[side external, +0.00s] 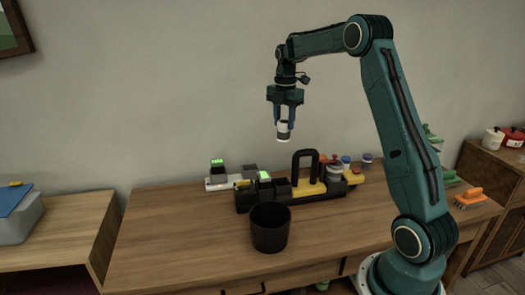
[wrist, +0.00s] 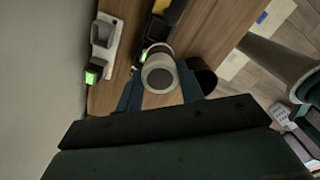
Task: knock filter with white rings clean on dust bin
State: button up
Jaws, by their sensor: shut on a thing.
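My gripper (side external: 284,122) is shut on the filter with white rings (side external: 283,136), a small dark cylinder with white bands. It is held upright in the air, high above the back of the table. In the wrist view the filter (wrist: 158,74) sits between the blue fingers, its pale ring and grey round end facing the camera. The dust bin (side external: 270,230) is a black open cylinder on the table, below the gripper and nearer the front. In the wrist view the dust bin (wrist: 205,76) shows partly, right of the filter.
A black holder (side external: 243,200) with a yellow part and a black handle arch (side external: 305,160) stands behind the bin. A white station with a green display (side external: 217,165) sits behind it at left. An orange brush (side external: 468,197) lies at right.

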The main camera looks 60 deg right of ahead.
jog(key=shift+a, duration=0.1)
dwell(0.3)
jog(key=shift+a+f, duration=0.1)
jog(key=shift+a, duration=0.35)
jog(key=s+a+f, duration=0.3)
jog(key=s+a, duration=0.2)
jog(key=a, duration=0.4)
jog(key=s+a+f, duration=0.2)
jog(key=s+a, duration=0.4)
jog(key=a, duration=0.4)
jog(key=shift+a+f, duration=0.3)
jog(key=shift+f, duration=0.1)
jog(key=shift+s+f, duration=0.1)
jog(key=shift+f, duration=2.85)
